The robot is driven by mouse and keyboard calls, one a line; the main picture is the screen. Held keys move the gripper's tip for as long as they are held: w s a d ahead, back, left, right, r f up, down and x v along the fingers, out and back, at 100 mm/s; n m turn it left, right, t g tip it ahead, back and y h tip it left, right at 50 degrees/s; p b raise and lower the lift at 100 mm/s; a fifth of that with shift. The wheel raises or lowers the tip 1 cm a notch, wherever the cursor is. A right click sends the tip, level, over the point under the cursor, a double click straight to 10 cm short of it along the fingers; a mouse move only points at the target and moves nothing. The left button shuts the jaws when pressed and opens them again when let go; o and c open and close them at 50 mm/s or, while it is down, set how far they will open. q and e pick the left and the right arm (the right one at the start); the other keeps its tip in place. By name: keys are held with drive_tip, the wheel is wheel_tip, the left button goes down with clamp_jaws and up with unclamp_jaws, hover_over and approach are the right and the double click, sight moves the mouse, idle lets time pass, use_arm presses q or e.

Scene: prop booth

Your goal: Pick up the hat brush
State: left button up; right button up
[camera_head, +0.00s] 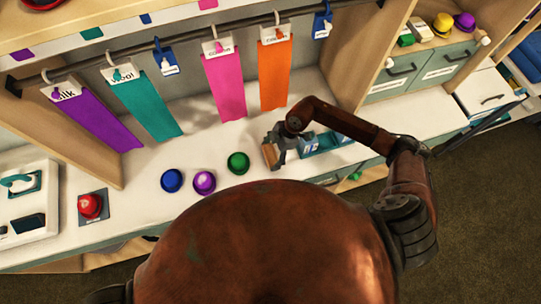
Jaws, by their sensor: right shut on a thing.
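My right gripper (279,143) is over the white counter, right of the green hat, with its arm reaching in from the right. It is shut on a small brown, wood-coloured block (270,156), which looks like the hat brush. The block is partly hidden by the fingers. I cannot tell whether it touches the counter. My left gripper is not in view.
Blue (172,181), purple (204,183) and green (238,163) hats sit on the counter (140,205). A red hat (90,206) sits on a grey pad further left. Coloured fabric strips hang behind, including an orange one (273,75). Blue boxes (318,143) stand right of the gripper.

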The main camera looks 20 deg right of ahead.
drive_tip(key=shift+c, duration=0.8)
drive_tip(key=shift+r, duration=0.1)
drive_tip(key=shift+r, duration=0.3)
wheel_tip(320, 180, up, 2)
drive_tip(key=shift+r, duration=0.1)
drive_tip(key=s+d+r, duration=0.9)
drive_tip(key=d+r, duration=0.1)
drive_tip(key=shift+d, duration=0.3)
